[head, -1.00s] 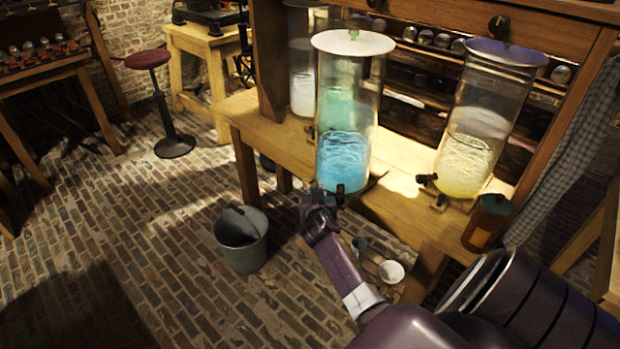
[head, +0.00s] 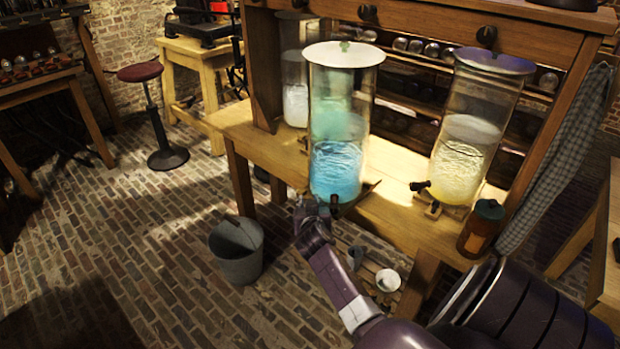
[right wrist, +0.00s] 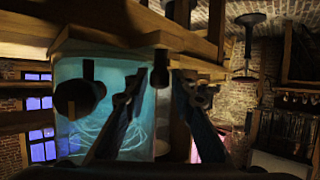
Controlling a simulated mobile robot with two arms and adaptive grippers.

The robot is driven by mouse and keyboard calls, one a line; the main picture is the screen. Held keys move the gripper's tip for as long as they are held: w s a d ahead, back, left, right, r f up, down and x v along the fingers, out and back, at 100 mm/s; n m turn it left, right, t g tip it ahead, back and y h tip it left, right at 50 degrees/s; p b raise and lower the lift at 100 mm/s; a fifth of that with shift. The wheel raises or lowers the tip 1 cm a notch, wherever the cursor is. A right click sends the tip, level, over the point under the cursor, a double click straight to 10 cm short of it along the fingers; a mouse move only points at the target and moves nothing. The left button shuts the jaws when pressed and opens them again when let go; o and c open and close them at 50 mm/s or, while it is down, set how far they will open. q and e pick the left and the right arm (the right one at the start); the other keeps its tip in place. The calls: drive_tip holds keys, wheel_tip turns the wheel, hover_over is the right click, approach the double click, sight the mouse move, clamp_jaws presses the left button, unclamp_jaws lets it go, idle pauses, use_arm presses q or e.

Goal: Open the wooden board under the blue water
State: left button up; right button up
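The jar of blue water (head: 336,172) stands on the front edge of the wooden bench, under a pale lid. It also shows in the right wrist view (right wrist: 108,125), with a dark round tap in front of it. A wooden piece (head: 372,186) shows at the jar's foot, partly hidden; I cannot tell if it is the board. My right gripper (head: 316,203) is just below and in front of the jar's foot. In the right wrist view its two fingers (right wrist: 160,82) are apart with nothing held, and a dark knob shows between the tips. My left gripper is out of view.
A jar of yellow liquid (head: 462,165) and an amber bottle (head: 481,228) stand to the right on the bench (head: 400,220). A metal bucket (head: 237,250) and a white cup (head: 388,280) are below. A red stool (head: 141,72) is at the left, with open brick floor around it.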

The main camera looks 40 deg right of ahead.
drive_tip(key=v, duration=1.1)
drive_tip(key=shift+s+a, duration=0.2)
drive_tip(key=shift+a, duration=0.05)
drive_tip(key=s+a+f+n+g+y, duration=0.1)
drive_tip(key=s+a+f+n+y, duration=0.3)
drive_tip(key=f, duration=0.6)
drive_tip(key=s+a+f+g, duration=0.1)
drive_tip(key=a+f, duration=0.5)
drive_tip(key=f, duration=0.4)
drive_tip(key=s+a+f+n+g+y, duration=0.1)
drive_tip(key=s+a+f+n+y, duration=0.3)
drive_tip(key=f, duration=0.6)
drive_tip(key=s+a+f+g, duration=0.3)
drive_tip(key=s+a+f, duration=0.4)
drive_tip(key=s+f, duration=0.55)
drive_tip(key=s+f+n+g, duration=0.1)
drive_tip(key=s+f, duration=0.2)
drive_tip(key=s, duration=0.7)
drive_tip(key=s+a+f+n+g, duration=0.1)
drive_tip(key=s+f, duration=0.3)
drive_tip(key=s, duration=0.7)
drive_tip(key=shift+s+f+n+g+y+p, duration=0.2)
drive_tip(key=shift+s+n+g+y+p, duration=0.15)
drive_tip(key=shift+g, duration=0.25)
